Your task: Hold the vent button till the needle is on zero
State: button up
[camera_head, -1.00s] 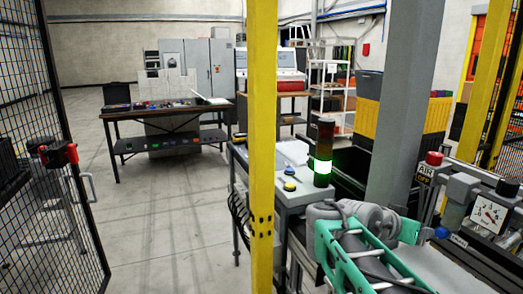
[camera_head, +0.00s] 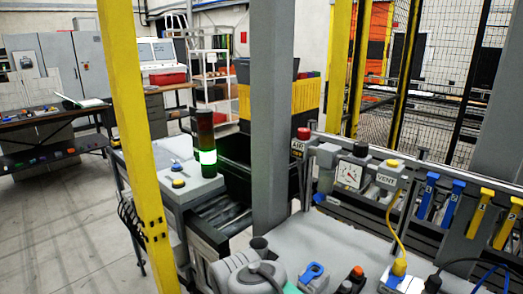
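The pressure gauge (camera_head: 348,175) has a square white face and stands on the fixture right of the grey post. Its needle is too small to read against the scale. A plate marked VENT (camera_head: 387,180) is just to its right, with a yellow button (camera_head: 393,163) on the grey housing above it. Nothing touches the button. My gripper is not in view; only grey and teal parts of my arm show at the bottom edge, apart from the gauge and button.
A thick grey post (camera_head: 271,110) and a yellow post (camera_head: 135,140) stand close in front. A red button (camera_head: 302,134) sits above an AIR sign. Blue and yellow clamps (camera_head: 453,203) line the right. A signal tower (camera_head: 206,145) glows green.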

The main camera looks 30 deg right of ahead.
aim_at(391, 163)
jog(key=k, duration=1)
jog(key=u, duration=0.8)
jog(key=i, duration=0.8)
jog(key=z, duration=2.3)
jog(key=i, duration=0.5)
jog(key=u, duration=0.05)
